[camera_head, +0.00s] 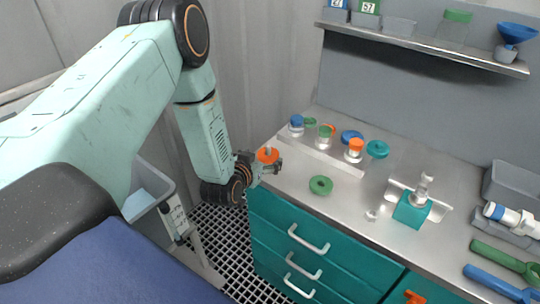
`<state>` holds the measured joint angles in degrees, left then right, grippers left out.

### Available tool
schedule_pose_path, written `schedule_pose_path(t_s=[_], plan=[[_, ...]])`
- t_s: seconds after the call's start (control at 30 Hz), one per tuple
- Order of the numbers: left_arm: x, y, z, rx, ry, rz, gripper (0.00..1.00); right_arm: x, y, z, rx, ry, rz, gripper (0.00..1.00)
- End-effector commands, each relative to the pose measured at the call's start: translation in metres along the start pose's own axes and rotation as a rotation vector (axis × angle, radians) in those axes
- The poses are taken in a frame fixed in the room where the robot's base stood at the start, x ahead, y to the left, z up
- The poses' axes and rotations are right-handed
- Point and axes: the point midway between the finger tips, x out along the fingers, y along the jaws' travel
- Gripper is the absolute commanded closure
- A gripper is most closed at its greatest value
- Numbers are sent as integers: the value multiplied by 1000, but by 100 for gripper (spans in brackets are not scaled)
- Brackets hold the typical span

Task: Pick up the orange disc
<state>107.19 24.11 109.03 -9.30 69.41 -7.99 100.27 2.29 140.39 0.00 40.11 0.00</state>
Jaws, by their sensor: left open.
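The orange disc (267,155) lies at the left end of the metal counter, near its front edge. It has a small pale knob on top. My left gripper (275,167) is right at the disc, with its open fingers on the near side of it. The fingers hide part of the disc's lower edge. I cannot tell whether they touch it. My right gripper is not in view.
A green ring (321,185) lies on the counter to the right. Capped vessels stand in a rack (325,155) behind, one with an orange cap (356,145). A teal stand (411,210) is further right. A shelf (420,45) hangs above.

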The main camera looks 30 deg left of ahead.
Motion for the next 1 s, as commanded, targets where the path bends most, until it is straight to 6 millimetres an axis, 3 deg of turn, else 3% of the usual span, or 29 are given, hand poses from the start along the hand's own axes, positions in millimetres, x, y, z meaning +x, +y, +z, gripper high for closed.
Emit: schedule_pose_path(t_s=[0.2, 0.53, 1.0], plan=[[28, 3, -3, 3, 1, 2, 13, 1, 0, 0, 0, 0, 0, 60], [35, 6, -3, 1, 0, 4, 13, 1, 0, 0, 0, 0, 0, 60], [34, 6, -3, 1, 0, 3, 52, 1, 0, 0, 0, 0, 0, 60]])
